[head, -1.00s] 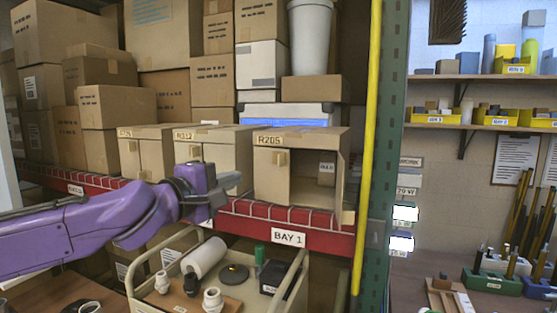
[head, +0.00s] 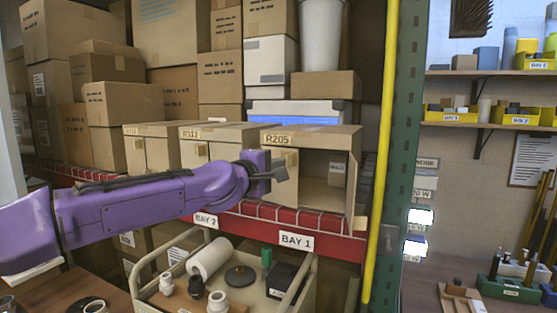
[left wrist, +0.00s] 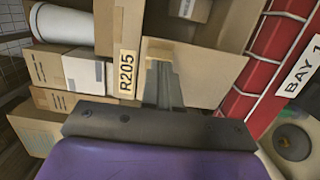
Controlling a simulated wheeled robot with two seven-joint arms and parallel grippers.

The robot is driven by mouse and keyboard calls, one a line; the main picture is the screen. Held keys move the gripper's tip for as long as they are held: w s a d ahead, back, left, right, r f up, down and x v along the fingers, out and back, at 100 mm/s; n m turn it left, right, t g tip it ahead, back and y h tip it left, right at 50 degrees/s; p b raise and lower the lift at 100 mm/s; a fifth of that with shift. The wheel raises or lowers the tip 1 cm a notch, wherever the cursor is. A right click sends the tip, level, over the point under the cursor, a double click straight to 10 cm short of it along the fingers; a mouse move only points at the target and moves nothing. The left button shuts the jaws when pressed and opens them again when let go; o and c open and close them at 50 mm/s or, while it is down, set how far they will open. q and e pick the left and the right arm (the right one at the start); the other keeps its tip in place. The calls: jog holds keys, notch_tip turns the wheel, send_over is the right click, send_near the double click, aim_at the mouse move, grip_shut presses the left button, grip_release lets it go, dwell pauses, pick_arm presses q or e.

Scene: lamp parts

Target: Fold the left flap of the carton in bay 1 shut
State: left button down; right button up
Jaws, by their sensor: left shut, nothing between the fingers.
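The carton R205 (head: 315,138) stands on the shelf above the BAY 1 sign. Its left flap (head: 289,193) covers the left half of the front, and the right half is open to the inside. I cannot tell whether the flap is fully flush. My left gripper (head: 281,173) is shut and empty in front of this flap, hiding part of it. In the left wrist view, the shut fingers (left wrist: 164,85) overlap the flap (left wrist: 212,75) near its tab; contact is unclear. The R205 label (left wrist: 126,72) shows beside them. My right gripper is not in view.
The red shelf edge (head: 330,243) with a wire lip runs below the cartons. Carton R312 (head: 222,133) stands close on the left. A cart (head: 160,303) with lamp parts is below. A yellow pole (head: 380,150) and green upright (head: 405,130) stand on the right.

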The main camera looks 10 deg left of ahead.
pick_arm(q)
jog(key=shift+w+d+r+p, duration=0.1)
jog(key=shift+w+d+p, duration=0.25)
jog(key=shift+w+d, duration=0.7)
jog(key=shift+w, duration=0.05)
